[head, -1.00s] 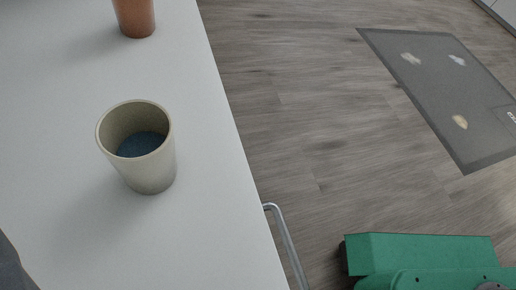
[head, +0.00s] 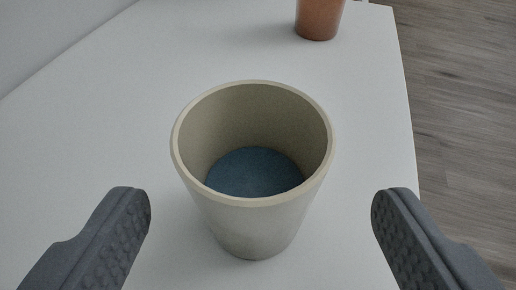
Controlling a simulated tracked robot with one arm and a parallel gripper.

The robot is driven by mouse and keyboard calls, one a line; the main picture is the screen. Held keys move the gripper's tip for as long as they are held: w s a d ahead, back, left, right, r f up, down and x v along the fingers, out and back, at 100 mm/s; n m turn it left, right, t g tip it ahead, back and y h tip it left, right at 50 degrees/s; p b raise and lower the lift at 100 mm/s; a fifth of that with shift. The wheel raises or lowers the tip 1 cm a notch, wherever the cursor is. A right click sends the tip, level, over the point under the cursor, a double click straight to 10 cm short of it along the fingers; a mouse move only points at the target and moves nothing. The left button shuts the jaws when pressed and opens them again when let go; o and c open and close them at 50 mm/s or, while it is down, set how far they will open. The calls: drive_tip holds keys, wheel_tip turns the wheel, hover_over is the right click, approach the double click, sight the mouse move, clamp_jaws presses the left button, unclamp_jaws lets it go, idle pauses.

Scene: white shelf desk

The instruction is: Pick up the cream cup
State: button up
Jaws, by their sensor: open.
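The cream cup (head: 255,222) stands upright on the white desk top, in the middle of the head view. Its mouth faces up and shows a blue-grey inside bottom. My gripper (head: 262,212) is open, with one dark grey finger to the left of the cup and one to the right. Both fingers are apart from the cup in the picture, with a gap on each side. The fingertips appear at the near side of the cup; their exact height against it is hard to tell.
A terracotta-brown cup or pot (head: 319,18) stands behind the cream cup, cut off by the top edge. The white desk (head: 90,130) is otherwise clear around the cup. Its right edge drops to a wooden floor (head: 455,110). A pale wall is at the upper left.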

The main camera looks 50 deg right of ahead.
sight(254, 228)
drive_tip(key=w+d+f+b, duration=0.2)
drive_tip(key=d+f, duration=0.1)
drive_tip(key=shift+w, duration=0.3)
drive_tip(key=shift+w+d+f, duration=0.1)
drive_tip(key=shift+w+d, duration=0.2)
drive_tip(key=shift+d, duration=0.1)
drive_tip(key=c, duration=1.2)
